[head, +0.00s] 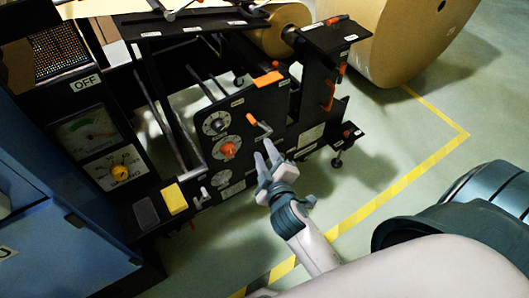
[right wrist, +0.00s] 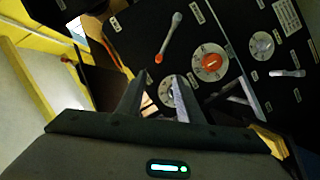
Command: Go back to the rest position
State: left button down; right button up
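My right gripper (head: 266,160) is in front of the machine's black control panel (head: 240,128). Its two fingers are apart with nothing visible between them; the right wrist view also shows the fingers (right wrist: 158,95) spread. An orange-tipped crank lever (head: 259,125) sits on the panel just above the fingertips in the head view. An orange knob (head: 228,150) is to their left. The right wrist view shows the lever (right wrist: 168,38) and the orange knob (right wrist: 211,62) beyond the fingers, apart from them as far as I can tell. My left gripper is not in view.
A blue cabinet (head: 60,220) with a gauge (head: 85,130) is at the left. A yellow block (head: 174,199) lies on a low ledge. Yellow tape (head: 400,182) marks the open floor at the right.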

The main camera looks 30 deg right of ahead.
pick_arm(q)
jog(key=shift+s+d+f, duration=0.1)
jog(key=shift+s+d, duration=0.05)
